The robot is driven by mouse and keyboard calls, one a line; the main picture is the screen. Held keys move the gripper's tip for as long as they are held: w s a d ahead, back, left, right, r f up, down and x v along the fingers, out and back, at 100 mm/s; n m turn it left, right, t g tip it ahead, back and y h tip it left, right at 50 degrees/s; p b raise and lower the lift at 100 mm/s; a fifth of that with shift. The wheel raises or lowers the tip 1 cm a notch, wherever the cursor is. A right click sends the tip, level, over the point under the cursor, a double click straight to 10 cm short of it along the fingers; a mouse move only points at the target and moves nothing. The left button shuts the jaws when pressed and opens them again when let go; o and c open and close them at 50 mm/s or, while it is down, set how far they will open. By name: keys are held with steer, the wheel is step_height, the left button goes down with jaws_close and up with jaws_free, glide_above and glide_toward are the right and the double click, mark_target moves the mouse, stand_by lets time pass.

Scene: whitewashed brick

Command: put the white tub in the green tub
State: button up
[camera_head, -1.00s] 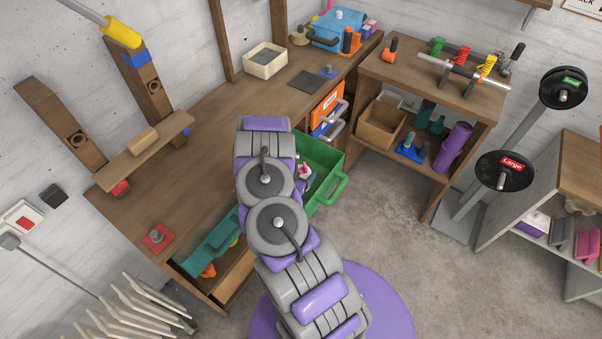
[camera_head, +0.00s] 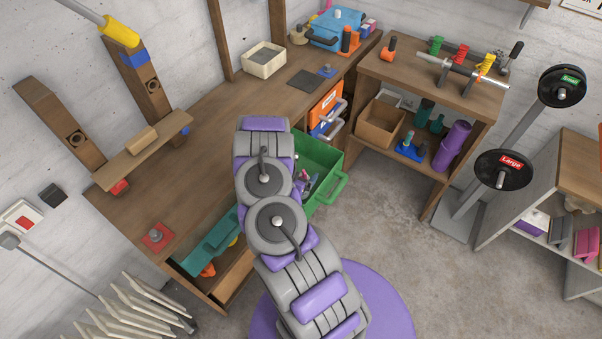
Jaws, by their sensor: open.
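The white tub (camera_head: 257,69) is a small cream open box with a dark grey inside.
A dark square pad (camera_head: 304,82) lies on the bench right of the white tub. A blue bin (camera_head: 336,32) stands at the bench's far end. A shelf unit (camera_head: 455,83) with a brown box (camera_head: 378,127) is at right. Bare floor (camera_head: 385,225) lies in front.

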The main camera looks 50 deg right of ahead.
steer(key=shift+r+p+v, duration=0.2)
steer(key=shift+p+v, duration=0.25)
steer(key=shift+v, duration=2.6)
steer(key=shift+r+p+v, duration=0.15)
steer(key=shift+p+v, duration=0.3)
steer(key=shift+v, duration=2.6)
steer(key=shift+w, duration=0.1)
